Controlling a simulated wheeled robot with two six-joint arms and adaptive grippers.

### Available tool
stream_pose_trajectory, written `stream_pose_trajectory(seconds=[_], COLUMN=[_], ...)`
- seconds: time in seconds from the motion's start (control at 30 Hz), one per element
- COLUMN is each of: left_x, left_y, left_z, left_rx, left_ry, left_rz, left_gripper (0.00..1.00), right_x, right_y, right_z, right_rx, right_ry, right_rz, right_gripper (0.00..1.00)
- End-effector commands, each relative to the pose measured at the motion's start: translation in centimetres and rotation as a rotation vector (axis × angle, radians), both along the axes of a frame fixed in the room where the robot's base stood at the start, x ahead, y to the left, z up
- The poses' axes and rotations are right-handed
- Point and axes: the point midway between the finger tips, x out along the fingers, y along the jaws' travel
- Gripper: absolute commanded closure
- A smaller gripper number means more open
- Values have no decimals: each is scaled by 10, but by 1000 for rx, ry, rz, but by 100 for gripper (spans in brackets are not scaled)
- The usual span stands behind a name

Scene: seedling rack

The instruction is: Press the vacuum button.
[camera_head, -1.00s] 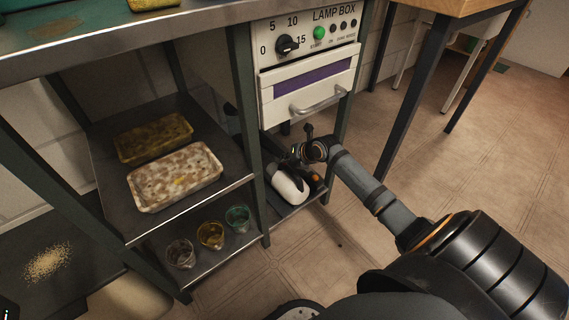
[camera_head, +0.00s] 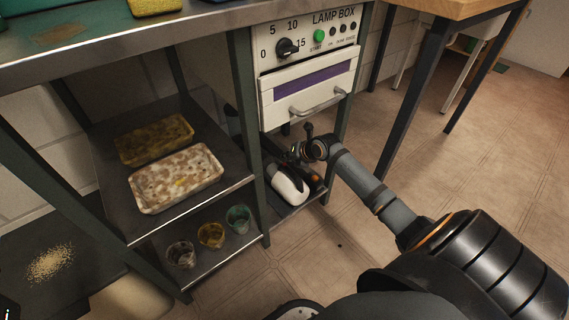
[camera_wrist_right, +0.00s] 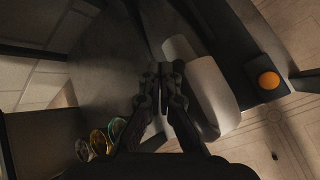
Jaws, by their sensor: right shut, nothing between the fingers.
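The vacuum is a white rounded body (camera_head: 290,184) on a dark base, on the low shelf under the lamp box. Its orange button (camera_head: 315,177) shows small beside the white body. In the right wrist view the button (camera_wrist_right: 268,80) is a round orange disc on the dark base, unobstructed, right of the white body (camera_wrist_right: 212,92). My right gripper (camera_wrist_right: 167,70) is shut and empty. Its fingertips lie left of the button, in front of the white body's left edge; I cannot tell whether they touch it. In the head view its fingers are dark and hard to make out. My left gripper is not in view.
The lamp box (camera_head: 308,85), with its handle, hangs just above my right wrist. A rack leg (camera_head: 252,150) stands left of the vacuum. Several cups, one being a green cup (camera_head: 238,218), stand on the lower shelf at left. Open floor (camera_head: 350,240) lies at the front right.

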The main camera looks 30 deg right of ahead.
Motion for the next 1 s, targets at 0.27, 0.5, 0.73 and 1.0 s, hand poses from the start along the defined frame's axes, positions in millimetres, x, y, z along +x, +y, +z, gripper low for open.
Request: stream_pose_trajectory(seconds=[0.27, 0.5, 0.73, 1.0], left_x=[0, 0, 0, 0], left_y=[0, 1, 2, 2], left_z=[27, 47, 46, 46], left_rx=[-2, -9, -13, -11], left_ry=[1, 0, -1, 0], left_rz=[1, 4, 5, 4], left_gripper=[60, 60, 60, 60], right_x=[1, 1, 1, 1], right_y=[0, 0, 0, 0], right_z=[33, 59, 59, 59], right_rx=[0, 0, 0, 0], right_ry=[-2, -2, 0, 0], right_rz=[1, 1, 0, 0], right_gripper=[100, 100, 100, 100])
